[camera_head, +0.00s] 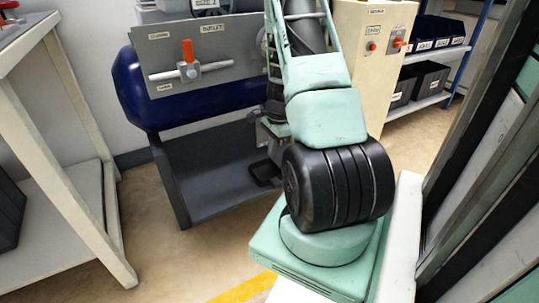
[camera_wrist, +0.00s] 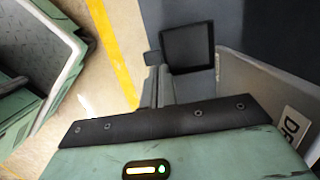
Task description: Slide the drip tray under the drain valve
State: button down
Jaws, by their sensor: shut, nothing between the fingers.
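The drip tray (camera_wrist: 188,47) is a shallow black square with a small tab (camera_wrist: 152,58) on its left side in the wrist view. In the head view the tray (camera_head: 264,174) lies on the dark grey base, partly hidden by my arm. My gripper (camera_wrist: 157,72) is shut and empty, its fingertips close by the tab; I cannot tell whether they touch it. In the head view my gripper is mostly hidden behind my arm.
The dark grey base (camera_head: 205,170) stands under a blue tank (camera_head: 130,88). A white bench (camera_head: 60,170) is at the left. A cream control cabinet (camera_head: 365,60) and a bin shelf (camera_head: 435,85) stand behind at right. A panel with a partial "DR" label (camera_wrist: 290,125) borders the wrist view's right.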

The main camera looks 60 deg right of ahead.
aim_at(274, 181)
jog(key=shift+s+d+r, duration=0.1)
jog(key=shift+d+r, duration=0.05)
jog(key=shift+r, duration=0.65)
jog(key=c, duration=1.4)
grip_release()
jog(key=shift+r, duration=0.1)
jog(key=o, duration=0.5)
jog(key=shift+s+a+r, duration=0.1)
jog(key=shift+a+r, duration=0.2)
jog(key=shift+o, duration=0.7)
jog(key=shift+s+a+r+g+h, duration=0.25)
jog(key=shift+s+r+h, duration=0.15)
jog(key=shift+r, duration=0.2)
jog(key=shift+s+a+r+g+h, duration=0.25)
jog(key=shift+r+h, duration=0.15)
jog(key=shift+r, duration=0.2)
notch_tip(274, 181, down, 18)
jog(key=b, duration=1)
jog(key=shift+r, duration=0.25)
